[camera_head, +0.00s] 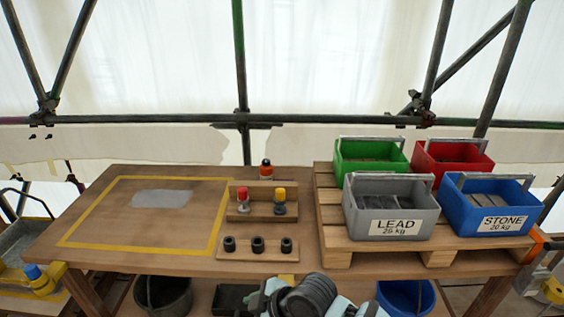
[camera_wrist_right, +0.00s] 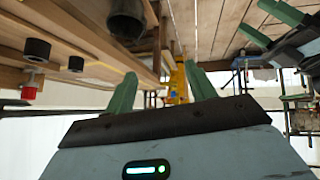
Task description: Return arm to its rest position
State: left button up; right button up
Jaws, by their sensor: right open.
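My right gripper (camera_wrist_right: 162,80) shows in the right wrist view with its two green fingers apart and nothing between them. My left gripper (camera_wrist_right: 268,24) shows at the upper right of that view, its green fingers apart and empty. In the head view, dark and pale links of my own arm show at the bottom middle, in front of the table's near edge. No gripper fingers show there.
The wooden table (camera_head: 140,242) carries a yellow-taped area and wooden racks (camera_head: 262,208) with small capped tools. A pallet (camera_head: 330,225) on the right holds the grey LEAD crate (camera_head: 390,205), blue STONE crate (camera_head: 490,208), green crate (camera_head: 370,153) and red crate (camera_head: 450,155).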

jog(key=s+d+f+m+t+h, duration=0.2)
jog(key=s+d+f+m+t, duration=0.3)
jog(key=d+f+m, duration=0.6)
jog(key=s+d+f+m+t+h, duration=0.1)
jog(key=s+d+f+m+h, duration=0.1)
jog(key=s+d, duration=0.4)
jog(key=s+d+f+m+t+h, duration=0.1)
jog(key=s+d+f+h, duration=0.1)
jog(key=s+d, duration=0.4)
jog(key=d, duration=0.5)
jog(key=shift+s+f+m, duration=0.25)
jog(key=shift+m, duration=0.15)
